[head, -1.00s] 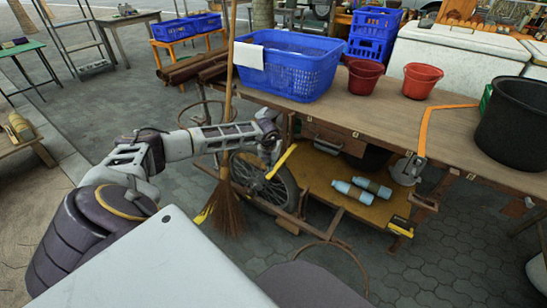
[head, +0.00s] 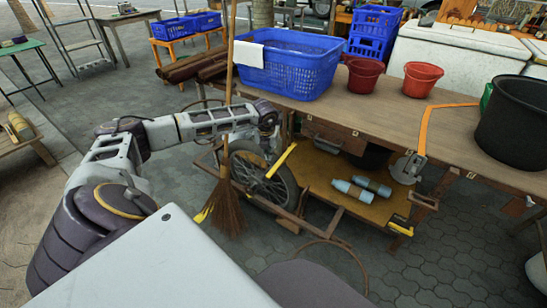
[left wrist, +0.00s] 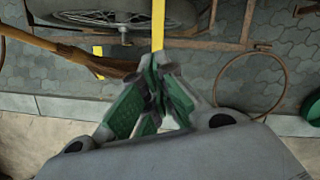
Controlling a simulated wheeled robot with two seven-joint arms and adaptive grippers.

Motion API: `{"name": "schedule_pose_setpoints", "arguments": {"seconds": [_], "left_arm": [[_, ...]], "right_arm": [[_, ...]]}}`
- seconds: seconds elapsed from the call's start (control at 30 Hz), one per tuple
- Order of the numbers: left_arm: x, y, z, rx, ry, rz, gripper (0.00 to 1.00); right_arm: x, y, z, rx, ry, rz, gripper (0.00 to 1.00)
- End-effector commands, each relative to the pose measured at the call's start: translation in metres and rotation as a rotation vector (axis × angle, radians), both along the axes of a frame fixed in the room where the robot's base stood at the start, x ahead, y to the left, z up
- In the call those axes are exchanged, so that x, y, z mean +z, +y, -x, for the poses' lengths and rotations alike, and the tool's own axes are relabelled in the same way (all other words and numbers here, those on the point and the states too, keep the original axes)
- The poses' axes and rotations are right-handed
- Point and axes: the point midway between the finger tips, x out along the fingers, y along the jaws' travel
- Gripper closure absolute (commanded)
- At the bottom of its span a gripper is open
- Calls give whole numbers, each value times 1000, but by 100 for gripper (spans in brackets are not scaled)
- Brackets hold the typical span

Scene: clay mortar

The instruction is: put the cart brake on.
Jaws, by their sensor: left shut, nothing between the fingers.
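The cart (head: 445,132) has a spoked wheel (head: 258,182) on its near left side. A yellow bar (head: 281,161), which looks like the brake lever, stands tilted beside the wheel, its top leaning right. My left gripper (head: 269,149) is just left of the bar's upper part in the head view. In the left wrist view the gripper (left wrist: 158,58) has its green-padded fingers together and empty. The yellow bar (left wrist: 158,24) runs from the top edge down to the fingertips, which overlap its lower end; I cannot tell whether they touch. My right gripper is out of view.
A broom (head: 227,205) stands upright close to my left forearm and the wheel. A blue basket (head: 288,68) sits on the cart top above my gripper. The lower shelf (head: 325,180) holds two bottles. Open paving lies in front right.

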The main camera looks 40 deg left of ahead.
Motion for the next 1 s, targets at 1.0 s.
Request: {"name": "schedule_pose_setpoints", "arguments": {"seconds": [1.0], "left_arm": [[37,-5,8,-1,0,1,100]], "right_arm": [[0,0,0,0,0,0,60]]}}
